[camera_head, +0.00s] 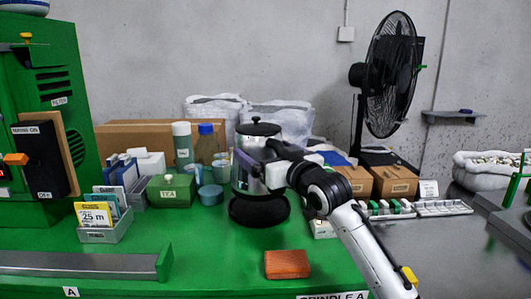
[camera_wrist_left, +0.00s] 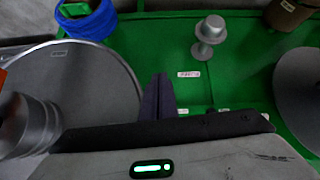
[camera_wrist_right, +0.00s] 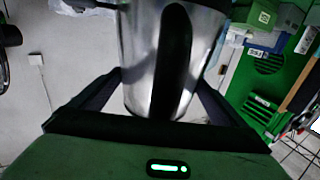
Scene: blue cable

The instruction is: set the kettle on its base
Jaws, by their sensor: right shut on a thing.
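The kettle (camera_head: 245,172) is a steel jug with a black lid and knob, upright in the head view. My right gripper (camera_head: 275,168) is shut on it from the right side. In the right wrist view the kettle (camera_wrist_right: 140,70), with a dark vertical strip, fills the space between the fingers (camera_wrist_right: 158,95). The round black base (camera_head: 259,211) lies on the green bench just below the kettle. A small gap seems to separate them, but contact is hard to judge. My left gripper (camera_wrist_left: 160,95) is outside the head view; its fingers are together and empty in the left wrist view.
A green tea box (camera_head: 171,191), cups (camera_head: 210,194) and bottles (camera_head: 207,145) stand left of the kettle. A brown block (camera_head: 287,264) lies in front of the base. Cardboard boxes (camera_head: 395,181) and a black fan (camera_head: 391,75) are at right. Green bench around the base's front left is clear.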

